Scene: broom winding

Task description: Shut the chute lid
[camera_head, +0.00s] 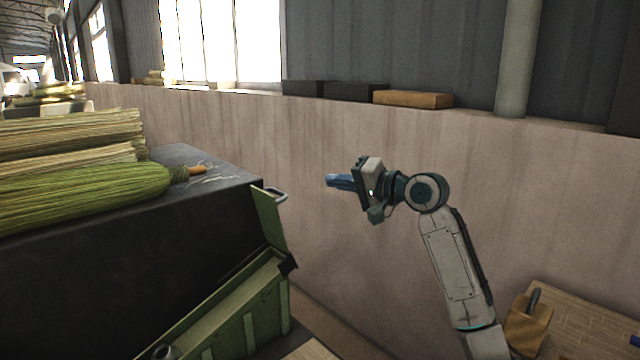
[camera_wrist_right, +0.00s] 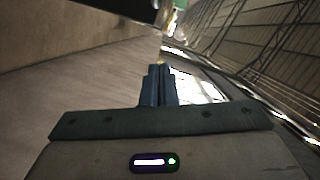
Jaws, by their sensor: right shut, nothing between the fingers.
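The green chute (camera_head: 235,315) slopes along the right end of the dark bench, with its inside showing. Its green lid (camera_head: 270,220) stands raised at the upper end, with a grey handle (camera_head: 277,194) at its top edge. My right gripper (camera_head: 331,181) is shut and empty, in the air to the right of the handle and apart from it, its blue fingers pointing left. The shut fingers also show in the right wrist view (camera_wrist_right: 160,70); the lid cannot be made out there. My left gripper is not in view.
Green and straw-coloured broom bundles (camera_head: 80,195) lie on the dark bench (camera_head: 130,250). A low wall (camera_head: 300,135) runs behind, with blocks (camera_head: 412,99) on its ledge. A wooden holder (camera_head: 528,322) stands on a board at the lower right. Air between gripper and lid is clear.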

